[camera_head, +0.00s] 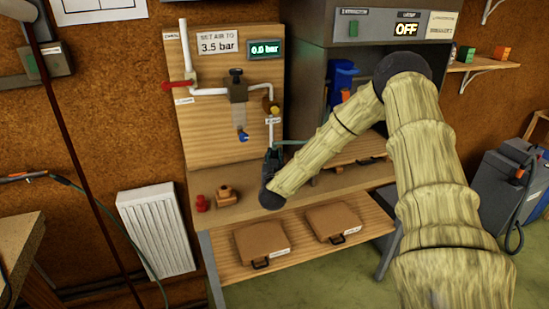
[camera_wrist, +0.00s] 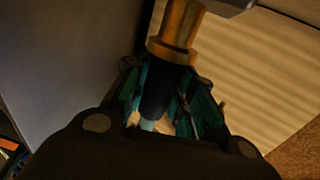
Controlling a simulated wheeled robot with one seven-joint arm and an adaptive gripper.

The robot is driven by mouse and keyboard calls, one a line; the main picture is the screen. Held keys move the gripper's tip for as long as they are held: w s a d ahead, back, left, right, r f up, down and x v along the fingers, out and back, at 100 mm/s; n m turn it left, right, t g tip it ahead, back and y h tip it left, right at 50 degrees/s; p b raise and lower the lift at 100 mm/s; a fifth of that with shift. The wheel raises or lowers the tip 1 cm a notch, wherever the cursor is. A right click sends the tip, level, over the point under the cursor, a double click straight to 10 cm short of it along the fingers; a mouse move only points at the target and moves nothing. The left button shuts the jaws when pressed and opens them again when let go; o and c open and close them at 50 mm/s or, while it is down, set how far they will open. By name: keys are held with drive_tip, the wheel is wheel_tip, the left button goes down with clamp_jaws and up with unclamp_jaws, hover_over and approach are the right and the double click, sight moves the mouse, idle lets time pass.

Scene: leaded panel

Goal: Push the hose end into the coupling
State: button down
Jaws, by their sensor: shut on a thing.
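My gripper (camera_wrist: 166,92) is shut on a dark hose end (camera_wrist: 158,88), with its teal-padded fingers on either side. A pale teal length of hose (camera_wrist: 147,124) shows below the dark part. The brass coupling (camera_wrist: 180,30) is directly above, in line with the hose end. The top of the hose end meets the coupling's collar; I cannot tell how far inside it is. In the head view my gripper (camera_head: 272,160) is below the wooden panel's white pipe, and a green hose (camera_head: 292,142) runs right from it. The coupling is too small to make out there.
The wooden panel (camera_head: 225,135) carries a red-handled valve (camera_head: 207,85), white piping and a gauge reading 0.0 bar (camera_head: 265,49). Red (camera_head: 201,203) and brown (camera_head: 228,193) fittings stand on the bench below. A grey cabinet marked OFF (camera_head: 370,27) stands right of the panel.

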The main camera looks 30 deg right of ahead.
drive_tip(key=c, duration=1.1)
unclamp_jaws()
drive_tip(key=v, duration=1.2)
drive_tip(key=shift+d, duration=0.1)
